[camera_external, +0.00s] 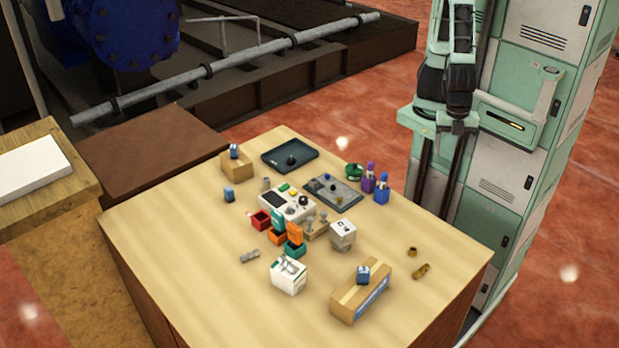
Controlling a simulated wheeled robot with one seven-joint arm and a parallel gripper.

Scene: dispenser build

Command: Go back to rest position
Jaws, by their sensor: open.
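My gripper (457,127) appears at the lower end of my dark, folded arm, at the upper right of the view. It hangs beside the pale green column, beyond the right back edge of the wooden table (180,262). It is small here and its fingers are hard to make out. I see nothing held in it. It is apart from the things on the table.
The table holds a control box (287,204), small coloured bins, a white box (289,276), a cardboard box (361,290), a black tray (290,156), and purple and blue bottles (381,190). The table's left front is clear. Brown blocks and a pipe stand behind.

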